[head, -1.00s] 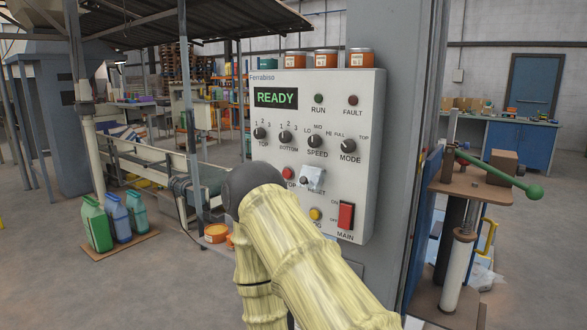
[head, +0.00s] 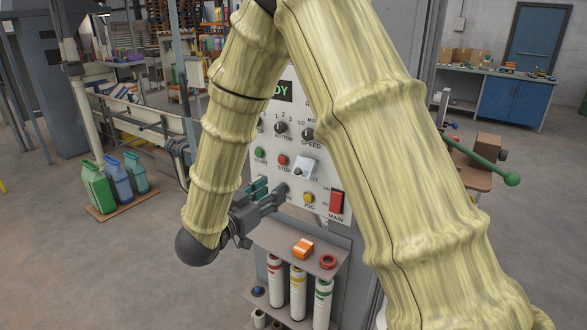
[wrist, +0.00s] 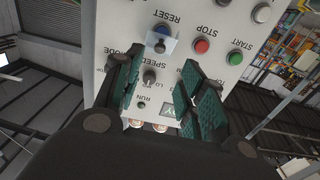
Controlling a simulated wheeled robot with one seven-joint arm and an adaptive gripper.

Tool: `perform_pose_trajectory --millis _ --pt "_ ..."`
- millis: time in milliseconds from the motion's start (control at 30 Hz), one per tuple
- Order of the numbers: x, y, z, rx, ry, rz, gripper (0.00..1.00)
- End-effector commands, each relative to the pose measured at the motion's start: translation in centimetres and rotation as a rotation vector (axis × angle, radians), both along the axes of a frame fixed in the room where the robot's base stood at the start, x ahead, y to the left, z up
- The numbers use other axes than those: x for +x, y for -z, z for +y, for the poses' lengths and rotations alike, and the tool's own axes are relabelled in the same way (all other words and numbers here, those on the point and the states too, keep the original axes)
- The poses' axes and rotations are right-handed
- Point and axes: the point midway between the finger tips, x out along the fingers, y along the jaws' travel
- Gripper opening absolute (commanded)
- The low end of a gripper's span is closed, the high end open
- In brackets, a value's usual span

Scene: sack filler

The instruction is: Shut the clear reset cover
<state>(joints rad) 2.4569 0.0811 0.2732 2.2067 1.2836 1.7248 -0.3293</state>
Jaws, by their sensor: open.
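The clear reset cover (head: 308,167) is on the front of the control panel, right of the red STOP button. In the wrist view the clear cover (wrist: 163,43) appears swung out from the panel, with a dark knob on it. The blue reset button (wrist: 163,29) shows beside it, by the RESET label. My gripper (head: 272,192) is left of and below the cover in the head view. Its teal-padded fingers are open and empty. In the wrist view my gripper (wrist: 163,70) faces the panel upside down, with the cover just beyond the gap between the fingertips. No contact shows.
The control panel (head: 335,180) carries other buttons, knobs and a red MAIN switch (head: 337,201). Below it a shelf (head: 270,236) holds an orange box and a red ring. A green-handled press (head: 490,170) stands at right. My arm hides much of the panel.

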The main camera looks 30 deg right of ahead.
Motion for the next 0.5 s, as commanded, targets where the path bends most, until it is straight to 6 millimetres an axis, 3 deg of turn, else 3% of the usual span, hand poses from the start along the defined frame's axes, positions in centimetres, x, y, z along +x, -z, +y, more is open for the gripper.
perform_pose_trajectory --millis 167,500 --pt "0.5 -0.2 -1.6 0.000 0.005 0.000 0.40" --pt "2.6 -0.2 -6.6 0.001 0.004 0.002 0.40"
